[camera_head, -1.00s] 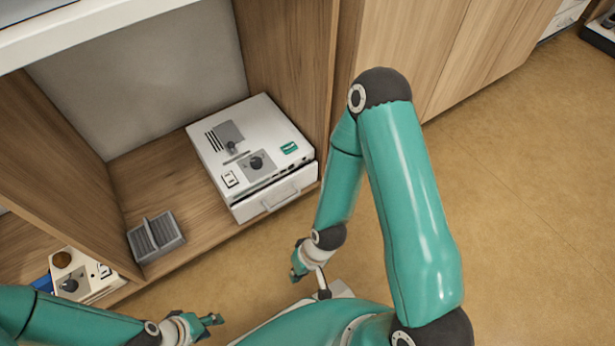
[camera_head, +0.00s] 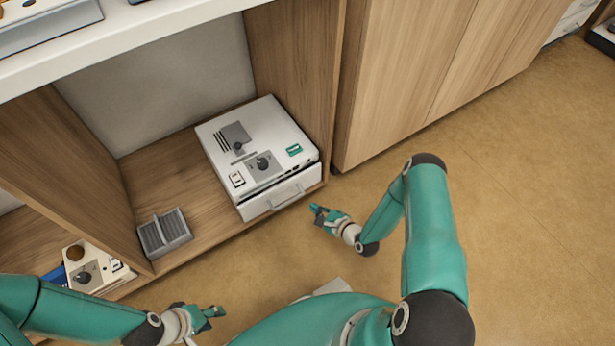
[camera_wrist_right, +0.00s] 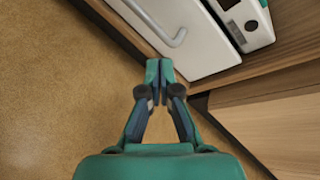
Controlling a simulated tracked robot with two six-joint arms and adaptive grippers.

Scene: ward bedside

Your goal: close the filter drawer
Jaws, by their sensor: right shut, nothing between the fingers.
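The white device (camera_head: 252,146) sits in the wooden cubby, with a dial and a green label on top. Its filter drawer (camera_head: 281,196), with a grey bar handle, is on the front and stands out a little from the body. In the right wrist view the drawer front (camera_wrist_right: 193,38) and its handle (camera_wrist_right: 165,25) lie just beyond the fingertips. My right gripper (camera_head: 314,209) is shut and empty, just in front of the drawer near its right end; it also shows in the right wrist view (camera_wrist_right: 159,62). My left gripper (camera_head: 218,312) is low at the front, clear of the device; its finger opening is unclear.
A grey slotted holder (camera_head: 165,233) stands on the cubby floor to the left. Another white device (camera_head: 95,268) is at the lower left. A wooden side panel (camera_head: 293,80) borders the device on the right. The floor ahead is clear.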

